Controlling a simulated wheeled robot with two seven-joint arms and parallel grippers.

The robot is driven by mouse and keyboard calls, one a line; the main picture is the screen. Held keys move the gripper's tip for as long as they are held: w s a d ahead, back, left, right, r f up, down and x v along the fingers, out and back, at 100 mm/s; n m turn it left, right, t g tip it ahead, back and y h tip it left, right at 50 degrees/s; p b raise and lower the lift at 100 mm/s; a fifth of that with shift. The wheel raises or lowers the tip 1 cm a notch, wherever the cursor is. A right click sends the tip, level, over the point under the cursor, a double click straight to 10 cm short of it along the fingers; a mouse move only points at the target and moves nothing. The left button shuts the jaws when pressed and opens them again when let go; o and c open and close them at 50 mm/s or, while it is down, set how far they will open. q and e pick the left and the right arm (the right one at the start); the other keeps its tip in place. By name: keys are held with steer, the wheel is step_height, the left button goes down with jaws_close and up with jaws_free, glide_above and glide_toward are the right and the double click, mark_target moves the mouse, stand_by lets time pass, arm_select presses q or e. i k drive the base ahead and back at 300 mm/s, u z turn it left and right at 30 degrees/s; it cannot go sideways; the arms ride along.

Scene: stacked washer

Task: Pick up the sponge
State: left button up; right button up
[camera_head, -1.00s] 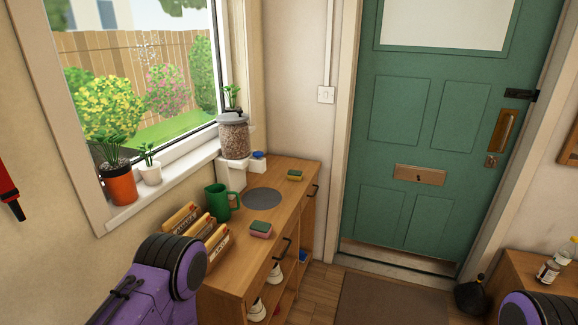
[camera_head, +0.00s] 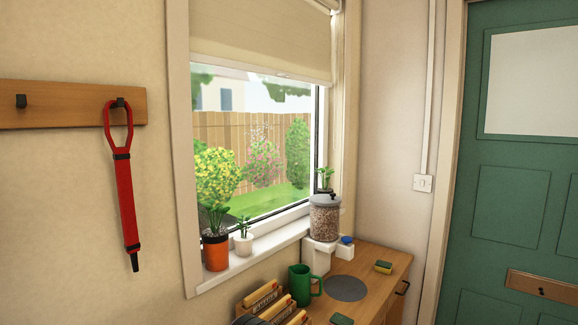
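Two sponges lie on the wooden cabinet top (camera_head: 372,290). One sponge (camera_head: 383,267), yellow with a green top, lies near the far right end. The other sponge (camera_head: 341,319) shows only its green top at the bottom edge of the view; its lower part is cut off. Neither of my grippers shows in the head view. A dark rounded piece at the bottom edge, by the boxes, looks like part of my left arm.
A green mug (camera_head: 304,286), a grey round mat (camera_head: 345,288) and boxes (camera_head: 262,299) share the cabinet top. A food dispenser (camera_head: 324,218) stands at the back corner. Potted plants (camera_head: 215,252) line the window sill. A red strap (camera_head: 126,200) hangs at left.

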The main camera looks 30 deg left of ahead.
mark_target(384, 266)
steer(key=z, duration=0.1)
steer(key=k, duration=0.25)
steer(key=z, duration=3.05)
steer(key=i, duration=0.1)
steer(key=u, duration=1.95)
steer(key=i, duration=2.3)
steer(key=u, duration=1.25)
steer(key=i, duration=1.2)
steer(key=u, duration=1.1)
